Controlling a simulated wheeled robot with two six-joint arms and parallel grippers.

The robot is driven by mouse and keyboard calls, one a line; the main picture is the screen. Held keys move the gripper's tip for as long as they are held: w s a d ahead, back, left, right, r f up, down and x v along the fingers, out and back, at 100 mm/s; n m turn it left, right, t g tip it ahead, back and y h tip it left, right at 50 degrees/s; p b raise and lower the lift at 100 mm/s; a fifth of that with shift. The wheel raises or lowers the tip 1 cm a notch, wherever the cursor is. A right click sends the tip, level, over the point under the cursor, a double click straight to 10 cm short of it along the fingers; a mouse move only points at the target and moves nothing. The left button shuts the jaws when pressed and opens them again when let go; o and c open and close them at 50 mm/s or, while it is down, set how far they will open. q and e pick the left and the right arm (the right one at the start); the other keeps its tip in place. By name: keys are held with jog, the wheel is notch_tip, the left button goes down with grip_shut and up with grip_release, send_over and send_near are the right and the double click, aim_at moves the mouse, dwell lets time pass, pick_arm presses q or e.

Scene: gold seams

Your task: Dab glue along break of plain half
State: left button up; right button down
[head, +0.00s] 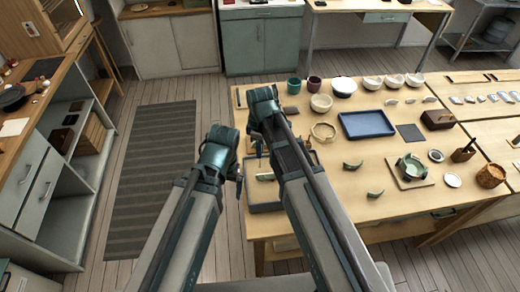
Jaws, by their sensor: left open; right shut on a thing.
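My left gripper (239,180) hangs at the left edge of the wooden table, beside the grey tray (264,208); it is open. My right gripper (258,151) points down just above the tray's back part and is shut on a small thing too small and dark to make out. A pale green piece (265,177) lies in the tray; my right arm covers much of the tray. Two curved green pieces (353,165) (375,194) lie apart on the table to the right. I cannot tell which piece is the plain half, nor see any glue.
A blue tray (366,124), a green bowl (411,166) on a board, a dark wooden box (438,119) and a wicker pot (491,176) stand to the right. Cups and bowls (344,87) line the back.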

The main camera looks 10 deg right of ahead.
jog(key=shift+r+p, duration=1.6)
jog(key=shift+r, duration=0.25)
jog(key=shift+f, duration=0.1)
